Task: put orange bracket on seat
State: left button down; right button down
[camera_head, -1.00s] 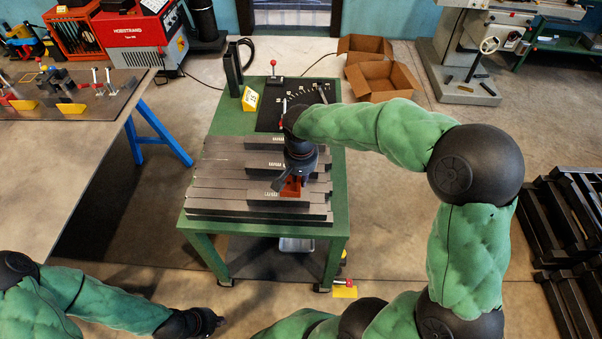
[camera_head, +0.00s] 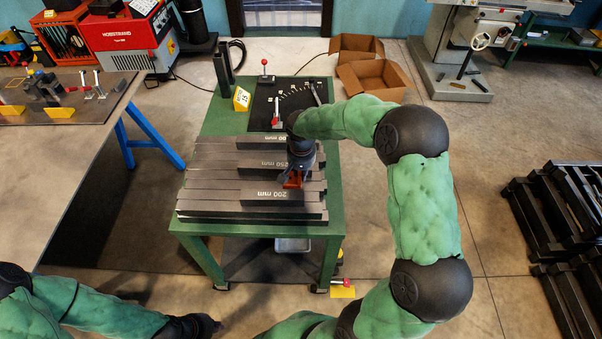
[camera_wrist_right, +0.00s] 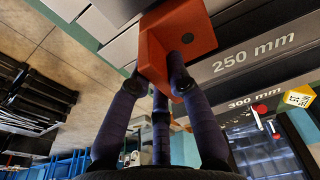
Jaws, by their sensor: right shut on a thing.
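The orange bracket (camera_head: 292,181) is in my right gripper (camera_head: 296,172), over the right part of the stack of grey steel bars (camera_head: 215,193) on the green table. In the right wrist view the orange bracket (camera_wrist_right: 190,35) shows a flat face with a round hole, and the fingers of my right gripper (camera_wrist_right: 163,75) are closed on it. I cannot tell whether the bracket touches the bars below. I cannot make out for sure which part is the seat. My left gripper (camera_head: 203,325) hangs low at the front left, away from the table; its fingers are too dark to read.
The bars carry labels, among them a 200 mm label (camera_head: 268,194) and a 250 mm label (camera_head: 265,166). A black plate (camera_head: 290,98) with a scale and clamps lies at the back of the green table (camera_head: 336,215). A yellow block (camera_head: 241,99) stands beside it. Cardboard boxes (camera_head: 372,80) are behind.

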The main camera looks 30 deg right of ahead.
jog(key=shift+f, duration=0.15)
jog(key=shift+f, duration=0.2)
jog(key=c, duration=1.2)
grip_release()
jog(key=shift+o, duration=0.2)
